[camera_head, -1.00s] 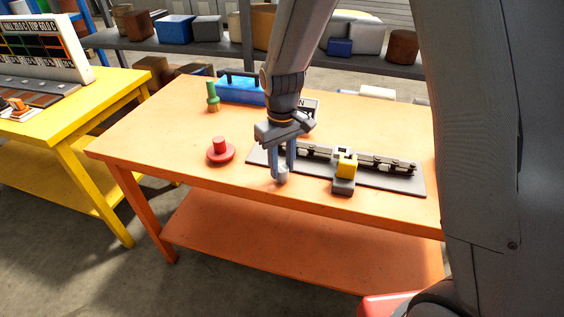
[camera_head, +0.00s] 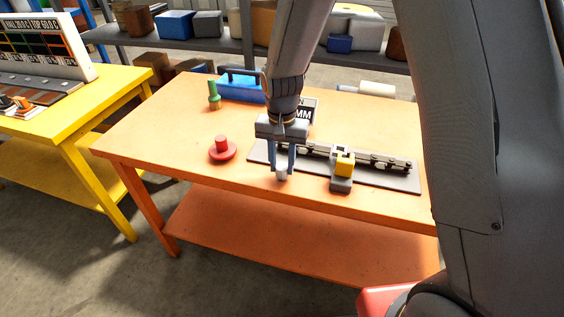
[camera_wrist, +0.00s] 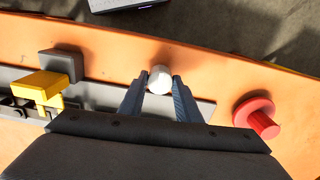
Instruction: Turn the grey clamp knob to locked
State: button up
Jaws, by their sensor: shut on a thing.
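The grey clamp knob (camera_head: 282,174) is a small, pale, rounded knob near the front edge of the orange table. In the wrist view the knob (camera_wrist: 160,79) shows between the fingertips. My gripper (camera_head: 281,172) points down and is shut on the knob, with one finger on each side. In the wrist view my gripper's fingers (camera_wrist: 159,88) reach up to it. What lies under the knob is hidden, and I cannot read a locked mark.
A grey plate (camera_head: 390,181) with a dark rail and a yellow block (camera_head: 344,163) lies to the right. A red knob on a disc (camera_head: 222,149) stands to the left. A green peg (camera_head: 213,96) and blue toolbox (camera_head: 240,90) are behind. The table's left part is clear.

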aim_at(282, 166)
jog(key=shift+m, duration=0.4)
jog(key=o, duration=1.1)
jog(key=shift+c, duration=0.2)
jog(key=shift+r, duration=0.1)
jog(key=shift+r+b, duration=0.95)
jog(key=shift+r, duration=2.9)
jog(key=s+d+n+t, duration=0.1)
jog(key=s+d+n, duration=0.3)
jog(key=s+d, duration=1)
jog(key=shift+d+f+b, duration=0.25)
jog(key=shift+d+b, duration=0.2)
jog(key=shift+d, duration=0.2)
